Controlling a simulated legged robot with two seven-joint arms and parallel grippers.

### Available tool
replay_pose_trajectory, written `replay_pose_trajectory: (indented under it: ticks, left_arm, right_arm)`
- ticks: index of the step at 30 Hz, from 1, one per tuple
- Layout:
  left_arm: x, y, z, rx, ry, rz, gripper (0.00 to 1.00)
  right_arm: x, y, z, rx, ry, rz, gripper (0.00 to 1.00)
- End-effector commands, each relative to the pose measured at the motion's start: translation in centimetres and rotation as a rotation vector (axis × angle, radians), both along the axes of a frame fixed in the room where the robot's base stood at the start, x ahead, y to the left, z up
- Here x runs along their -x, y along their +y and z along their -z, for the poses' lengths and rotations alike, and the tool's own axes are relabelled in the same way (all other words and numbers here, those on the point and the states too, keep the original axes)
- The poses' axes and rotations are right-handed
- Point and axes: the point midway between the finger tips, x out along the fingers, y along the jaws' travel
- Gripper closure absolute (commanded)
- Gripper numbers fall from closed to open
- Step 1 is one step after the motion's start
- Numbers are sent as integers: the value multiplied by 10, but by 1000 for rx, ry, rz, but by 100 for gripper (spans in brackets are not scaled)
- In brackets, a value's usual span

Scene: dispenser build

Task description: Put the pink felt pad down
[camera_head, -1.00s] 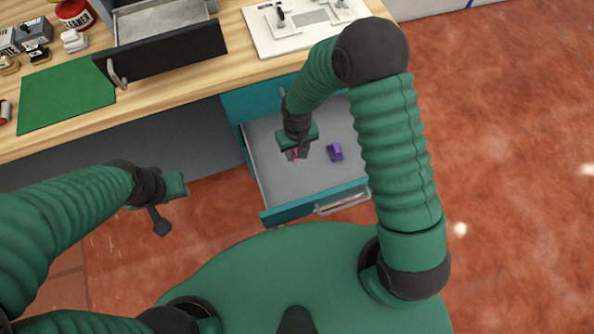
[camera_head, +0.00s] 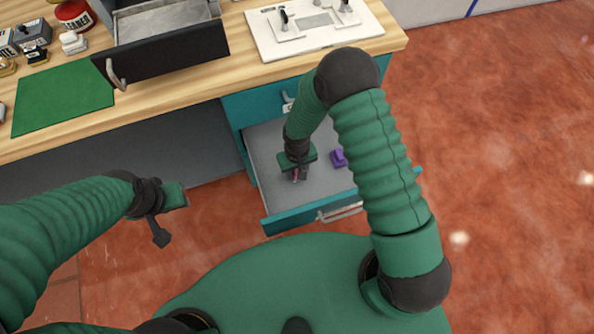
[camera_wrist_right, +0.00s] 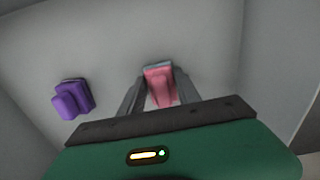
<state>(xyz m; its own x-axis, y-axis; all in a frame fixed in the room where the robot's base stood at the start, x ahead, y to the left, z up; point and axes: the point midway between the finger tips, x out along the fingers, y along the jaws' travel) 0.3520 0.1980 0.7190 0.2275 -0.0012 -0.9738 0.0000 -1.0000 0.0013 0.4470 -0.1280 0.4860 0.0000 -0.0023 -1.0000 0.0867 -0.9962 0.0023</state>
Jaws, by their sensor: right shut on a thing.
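The pink felt pad (camera_wrist_right: 160,88) is between the fingers of my right gripper (camera_wrist_right: 155,86), which is shut on it inside the open teal drawer (camera_head: 285,216). In the head view only a small part of the pink pad (camera_head: 296,174) shows below my right gripper (camera_head: 295,177). I cannot tell whether the pad touches the drawer floor. A purple pad-like thing (camera_wrist_right: 73,99) lies on the drawer floor beside it, and also shows in the head view (camera_head: 339,158). My left gripper (camera_head: 163,218) hangs over the floor at the left, away from the drawer; its opening is unclear.
The teal drawer's walls surround my right gripper. Bare drawer floor lies around the pads.

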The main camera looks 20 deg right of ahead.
Motion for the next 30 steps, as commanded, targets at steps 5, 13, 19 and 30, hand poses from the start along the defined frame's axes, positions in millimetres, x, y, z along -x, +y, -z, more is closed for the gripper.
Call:
replay_pose_trajectory:
  ticks: [5, 13, 19, 30]
  left_arm:
    - [0, 0, 1, 0, 0, 0, 64]
    - [0, 0, 0, 0, 0, 0, 64]
    - [0, 0, 1, 0, 0, 0, 64]
    - [0, 0, -26, 0, -1, 0, 64]
  right_arm:
    - [0, 0, 1, -1, 1, 0, 99]
    - [0, 0, 0, -1, 1, 0, 39]
    - [0, 0, 1, -1, 1, 0, 39]
    - [-9, 7, -71, -1, -4, 2, 39]
